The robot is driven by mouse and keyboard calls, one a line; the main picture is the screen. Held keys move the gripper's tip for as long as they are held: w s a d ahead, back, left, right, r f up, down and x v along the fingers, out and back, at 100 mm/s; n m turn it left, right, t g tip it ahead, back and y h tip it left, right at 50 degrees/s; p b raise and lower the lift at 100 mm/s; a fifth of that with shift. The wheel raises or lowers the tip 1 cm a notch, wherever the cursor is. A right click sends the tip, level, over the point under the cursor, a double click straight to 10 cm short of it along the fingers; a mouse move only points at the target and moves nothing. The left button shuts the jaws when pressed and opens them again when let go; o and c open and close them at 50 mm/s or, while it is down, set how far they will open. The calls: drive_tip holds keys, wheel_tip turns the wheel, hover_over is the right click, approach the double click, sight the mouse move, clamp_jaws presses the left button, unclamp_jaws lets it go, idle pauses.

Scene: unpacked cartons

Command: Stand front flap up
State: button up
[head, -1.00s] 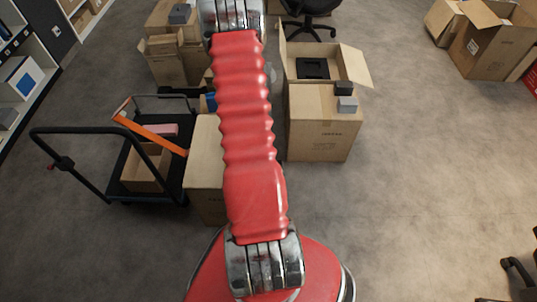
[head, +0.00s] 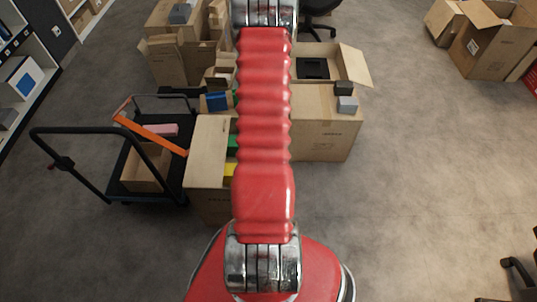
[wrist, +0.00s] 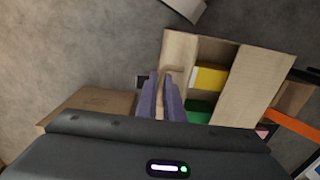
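The open carton (head: 205,175) stands in front of me beside a hand truck, with a yellow block (head: 230,170) and a green block (head: 232,143) inside. My arm hides its right part in the head view. In the wrist view the same carton (wrist: 250,88) is open, with the yellow block (wrist: 210,77) and green block (wrist: 199,108) in it. My gripper (wrist: 159,80) has its two purple fingers at the carton's left side there. A narrow gap shows between them, with tan cardboard in it. I cannot tell whether they grip that cardboard. The gripper is hidden in the head view.
A black hand truck (head: 115,185) with an orange bar (head: 150,133) and a small carton stands at left. Another carton (head: 325,120) with grey boxes on it stands behind at right. More cartons (head: 490,45) lie far right.

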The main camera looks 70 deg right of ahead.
drive_tip(key=o, duration=0.3)
drive_tip(key=shift+w, duration=0.1)
drive_tip(key=shift+o, duration=0.2)
drive_tip(key=shift+r, duration=0.15)
drive_tip(key=shift+r, duration=3.9)
